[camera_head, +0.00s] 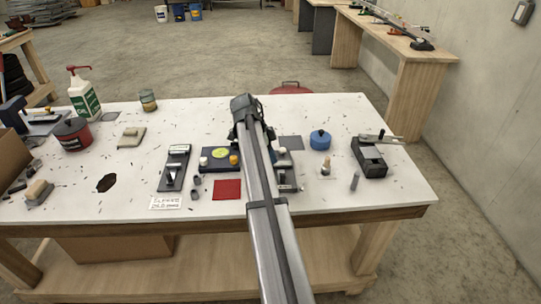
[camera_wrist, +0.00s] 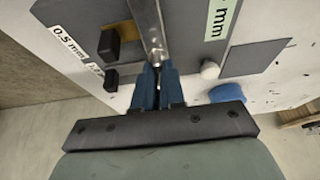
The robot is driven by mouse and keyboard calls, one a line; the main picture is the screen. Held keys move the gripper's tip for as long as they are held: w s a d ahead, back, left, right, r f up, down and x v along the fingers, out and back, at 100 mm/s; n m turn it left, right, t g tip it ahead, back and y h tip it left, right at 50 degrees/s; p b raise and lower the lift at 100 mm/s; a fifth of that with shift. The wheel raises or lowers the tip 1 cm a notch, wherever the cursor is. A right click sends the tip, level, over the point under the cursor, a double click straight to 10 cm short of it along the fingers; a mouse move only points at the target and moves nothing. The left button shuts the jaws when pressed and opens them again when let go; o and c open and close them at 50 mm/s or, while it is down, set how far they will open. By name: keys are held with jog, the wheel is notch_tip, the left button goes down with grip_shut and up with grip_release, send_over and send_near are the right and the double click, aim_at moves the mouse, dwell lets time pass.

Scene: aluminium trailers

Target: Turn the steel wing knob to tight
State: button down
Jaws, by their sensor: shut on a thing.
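In the wrist view, my gripper (camera_wrist: 157,70) has its two blue fingers close together at the near end of a narrow steel piece (camera_wrist: 150,32). This piece looks like the steel wing knob, with its near end between the fingertips. The fingers hide much of the grip, and I cannot read a tight mark or the knob's turn angle. In the head view, my arm covers the gripper and the knob.
In the wrist view, black blocks (camera_wrist: 111,47) stand left of the fingers and a white knob (camera_wrist: 209,70) right. In the head view, a dark panel (camera_head: 220,165), a red square (camera_head: 227,189), a blue round container (camera_head: 320,140) and a black device (camera_head: 372,168) surround my arm.

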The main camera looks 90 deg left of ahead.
jog(key=c, duration=1.2)
grip_release()
jog(key=shift+r, duration=0.1)
jog(key=v, duration=1.3)
jog(key=shift+s+r, duration=0.1)
jog(key=shift+r, duration=0.2)
